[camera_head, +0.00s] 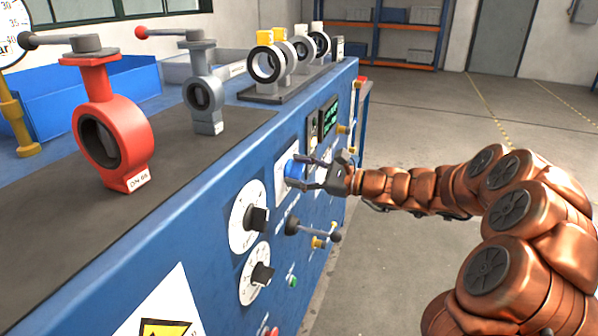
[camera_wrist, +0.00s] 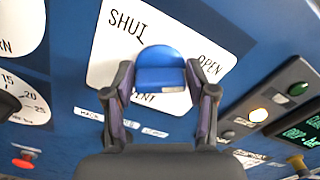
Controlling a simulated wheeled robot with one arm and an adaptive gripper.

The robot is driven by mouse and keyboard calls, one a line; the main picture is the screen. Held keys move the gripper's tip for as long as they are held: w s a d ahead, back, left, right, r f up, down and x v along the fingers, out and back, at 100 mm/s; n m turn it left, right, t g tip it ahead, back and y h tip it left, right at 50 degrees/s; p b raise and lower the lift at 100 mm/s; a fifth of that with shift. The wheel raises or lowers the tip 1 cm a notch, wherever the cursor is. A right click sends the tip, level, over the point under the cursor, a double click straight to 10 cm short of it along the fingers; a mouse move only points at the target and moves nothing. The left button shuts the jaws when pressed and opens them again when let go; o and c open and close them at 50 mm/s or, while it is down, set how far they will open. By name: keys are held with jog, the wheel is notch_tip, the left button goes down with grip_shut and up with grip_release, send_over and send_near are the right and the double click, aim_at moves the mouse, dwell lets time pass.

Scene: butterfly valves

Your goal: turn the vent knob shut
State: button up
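The blue vent knob (camera_wrist: 162,72) sits on a white plate (camera_wrist: 110,55) marked SHUT at upper left, OPEN at right and partly covered VENT below. In the head view, the blue knob (camera_head: 293,169) is on the bench's front panel. My gripper (camera_wrist: 160,80) has one finger on each side of the knob, close against it with no clear gap. In the head view, my gripper (camera_head: 292,170) reaches it from the right. The knob's pointer mark is not clear.
A small display (camera_head: 329,117) is above right. A red valve (camera_head: 110,135) stands on the bench top. The floor (camera_head: 440,120) at right is clear.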

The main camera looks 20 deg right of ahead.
jog(key=shift+s, duration=0.1)
jog(key=c, duration=0.7)
jog(key=shift+o, duration=0.2)
